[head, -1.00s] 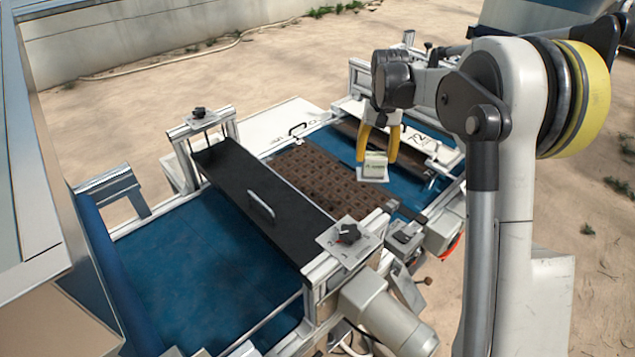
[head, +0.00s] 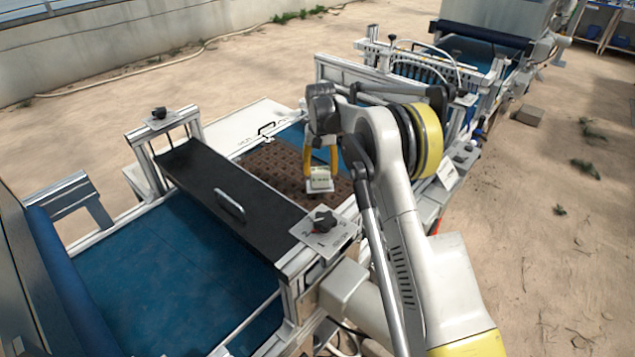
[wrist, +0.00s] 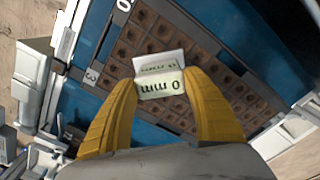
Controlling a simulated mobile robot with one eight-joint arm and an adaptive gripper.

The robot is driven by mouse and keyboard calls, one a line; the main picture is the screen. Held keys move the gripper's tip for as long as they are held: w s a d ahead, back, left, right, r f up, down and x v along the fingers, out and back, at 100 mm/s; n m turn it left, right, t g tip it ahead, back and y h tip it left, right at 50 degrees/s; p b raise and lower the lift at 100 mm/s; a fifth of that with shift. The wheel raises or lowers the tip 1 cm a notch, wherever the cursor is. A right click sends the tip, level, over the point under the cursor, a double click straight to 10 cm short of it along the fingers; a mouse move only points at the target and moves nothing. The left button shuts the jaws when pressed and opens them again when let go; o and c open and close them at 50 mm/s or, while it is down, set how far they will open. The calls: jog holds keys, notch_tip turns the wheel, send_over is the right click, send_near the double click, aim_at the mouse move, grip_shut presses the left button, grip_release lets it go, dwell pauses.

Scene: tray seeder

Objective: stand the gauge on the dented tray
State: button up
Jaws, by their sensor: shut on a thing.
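The gauge (head: 320,180), a small pale block with a white base and printed marks, is between the yellow fingers of my gripper (head: 321,168). In the wrist view the gauge (wrist: 160,82) shows its printed face, and my gripper (wrist: 160,98) is shut on it from both sides. The brown cell tray (head: 272,165) lies on the blue belt beneath, and it also shows in the wrist view (wrist: 222,68). The gauge is over the tray; I cannot tell whether its base touches it. No dent is clear in these views.
A black cover with a handle (head: 215,185) spans the belt left of the tray. A plate with a black knob (head: 323,225) stands close in front of the tray. A toothed frame (head: 425,72) is behind. Blue belt (head: 175,275) is bare at left.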

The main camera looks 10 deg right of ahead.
aim_at(318, 180)
jog(key=shift+w+a+f, duration=0.2)
jog(key=shift+w+f, duration=0.2)
jog(key=shift+s+f+b, duration=0.1)
jog(key=shift+f+b, duration=0.6)
jog(key=shift+f, duration=1.25)
jog(key=o, duration=1.3)
